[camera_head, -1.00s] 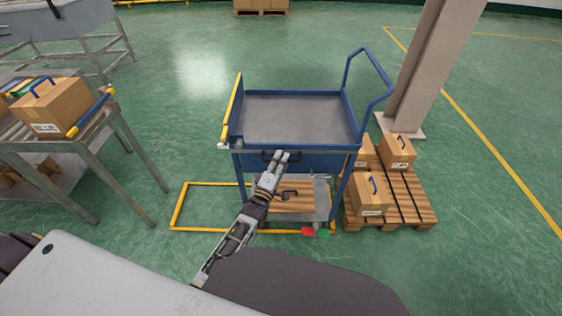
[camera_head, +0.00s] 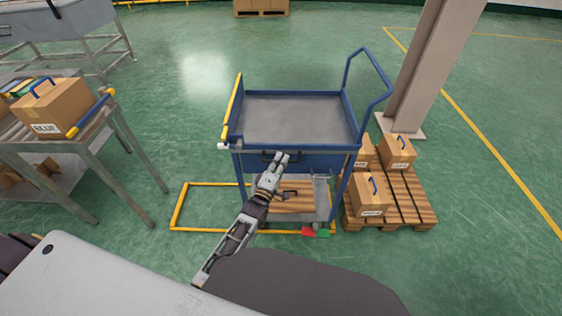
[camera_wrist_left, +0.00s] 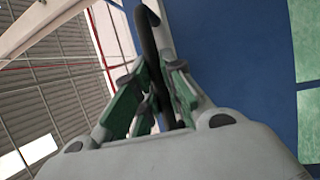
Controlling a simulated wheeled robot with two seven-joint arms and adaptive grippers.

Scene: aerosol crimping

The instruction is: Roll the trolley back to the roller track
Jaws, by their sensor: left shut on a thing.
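The trolley (camera_head: 298,118) has a blue frame, an empty grey top tray, a yellow left edge and a blue push handle at its right. It stands mid-view, partly over a yellow floor outline. My left gripper (camera_head: 278,161) is at the trolley's near side, shut on a dark bar handle (camera_head: 258,155) below the tray. In the left wrist view the green fingers close around this black bar (camera_wrist_left: 150,50), beside the blue panel (camera_wrist_left: 235,60). At the left is a grey metal stand (camera_head: 100,145) with a blue and yellow end bar; I cannot tell if it is the roller track.
A cardboard box (camera_head: 58,106) sits on the stand. A wooden pallet (camera_head: 408,200) with several boxes is close at the trolley's right, with a pillar (camera_head: 424,75) behind. Green floor is open between stand and trolley.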

